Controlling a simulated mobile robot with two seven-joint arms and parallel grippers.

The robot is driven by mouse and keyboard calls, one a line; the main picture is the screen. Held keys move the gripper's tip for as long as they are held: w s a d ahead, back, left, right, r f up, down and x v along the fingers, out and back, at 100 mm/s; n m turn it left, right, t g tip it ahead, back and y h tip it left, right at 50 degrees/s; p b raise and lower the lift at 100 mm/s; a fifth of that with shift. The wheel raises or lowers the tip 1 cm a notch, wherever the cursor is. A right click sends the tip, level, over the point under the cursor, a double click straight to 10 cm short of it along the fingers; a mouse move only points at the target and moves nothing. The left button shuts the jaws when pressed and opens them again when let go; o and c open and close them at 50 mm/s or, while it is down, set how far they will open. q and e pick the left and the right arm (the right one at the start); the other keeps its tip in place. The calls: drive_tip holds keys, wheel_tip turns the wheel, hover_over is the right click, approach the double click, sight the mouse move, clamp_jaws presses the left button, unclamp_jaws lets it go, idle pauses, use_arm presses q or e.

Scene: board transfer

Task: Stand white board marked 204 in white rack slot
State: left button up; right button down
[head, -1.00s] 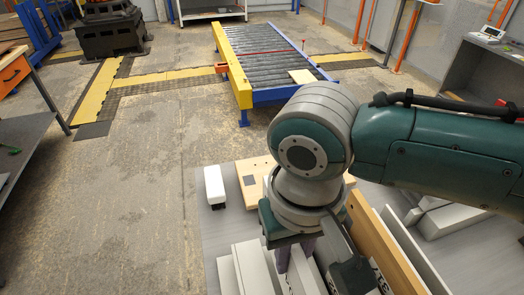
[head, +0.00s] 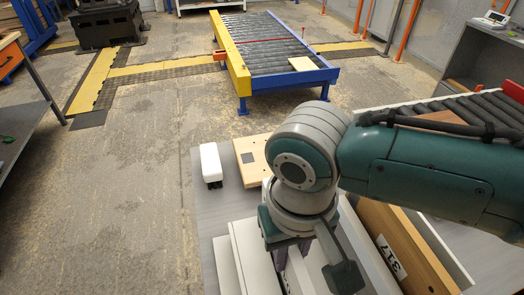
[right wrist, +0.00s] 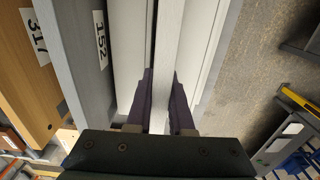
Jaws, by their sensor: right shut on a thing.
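My right gripper (head: 291,254) points down among pale boards on the table. In the right wrist view its purple fingers (right wrist: 165,108) are shut on a white board (right wrist: 169,45), one on each side of its edge. The number on this board is not visible, so I cannot read 204. Pale boards lie close on both sides of it. A grey-white board marked 152 (right wrist: 88,65) and a wooden board marked 317 (right wrist: 32,75) are to the left there. I cannot make out the rack slot clearly. My left gripper is not in view.
The grey table (head: 208,222) also holds a white block (head: 210,160) and a light wooden board (head: 250,158). The 317 board (head: 400,240) stands right of my gripper. A roller conveyor (head: 270,50) is beyond open floor; another (head: 485,110) is at right.

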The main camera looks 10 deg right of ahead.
drive_tip(key=shift+f, duration=0.3)
drive_tip(key=c, duration=0.7)
unclamp_jaws()
drive_tip(key=shift+r, duration=0.45)
wheel_tip(320, 180, up, 9)
drive_tip(key=shift+r+p, duration=0.1)
drive_tip(key=shift+p, duration=0.7)
